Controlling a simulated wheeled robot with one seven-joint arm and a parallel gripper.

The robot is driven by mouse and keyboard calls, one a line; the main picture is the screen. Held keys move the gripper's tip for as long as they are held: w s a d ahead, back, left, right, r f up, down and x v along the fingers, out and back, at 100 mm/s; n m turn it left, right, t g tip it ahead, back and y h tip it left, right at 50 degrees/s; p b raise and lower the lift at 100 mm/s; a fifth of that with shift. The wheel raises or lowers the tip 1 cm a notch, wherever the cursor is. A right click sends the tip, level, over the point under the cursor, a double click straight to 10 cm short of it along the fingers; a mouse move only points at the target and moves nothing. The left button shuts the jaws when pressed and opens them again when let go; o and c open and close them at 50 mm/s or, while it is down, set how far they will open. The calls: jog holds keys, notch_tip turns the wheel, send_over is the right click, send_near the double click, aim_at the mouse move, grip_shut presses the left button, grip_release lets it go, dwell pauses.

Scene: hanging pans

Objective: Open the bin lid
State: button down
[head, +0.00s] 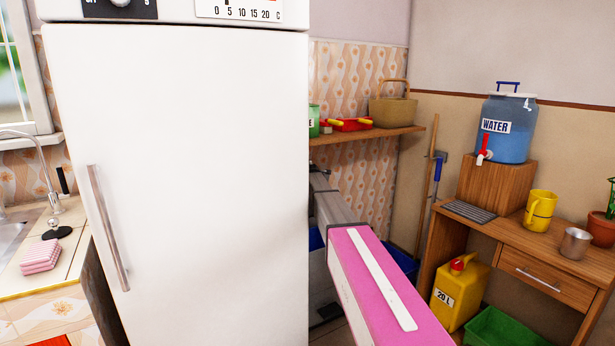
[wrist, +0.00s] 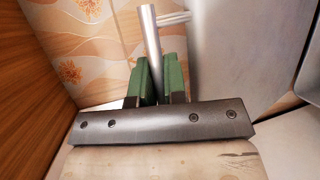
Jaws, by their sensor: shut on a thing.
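In the wrist view, my gripper (wrist: 162,85) has its two green fingers shut around an upright round metal bar (wrist: 150,40). A short rod (wrist: 174,17) joins the bar's upper part to a smooth pale grey surface (wrist: 215,60) at right. This looks like a handle, but I cannot tell for sure that it belongs to the bin lid. In the head view my gripper is hidden behind my pink arm and the fridge. A blue container (head: 402,262) shows partly behind my arm; no lid is clearly visible.
A white fridge (head: 190,180) fills the left middle. A wooden desk (head: 530,265) with a water jug (head: 507,128) stands at right. A yellow can (head: 458,293) and a green tub (head: 500,330) sit below it. Long poles (head: 427,190) lean in the corner by a shelf (head: 365,136).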

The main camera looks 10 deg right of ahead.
jog(key=shift+w+a+r+g, duration=0.15)
jog(key=shift+w+a+g, duration=0.1)
jog(key=shift+w, duration=0.3)
jog(key=shift+w+a+r+g, duration=0.15)
jog(key=shift+w+a, duration=0.05)
jog(key=shift+w, duration=0.3)
jog(key=c, duration=1.2)
grip_release()
jog(key=v, duration=1)
jog(key=shift+s+r, duration=0.15)
jog(key=shift+s, duration=0.25)
jog(key=shift+a, duration=0.1)
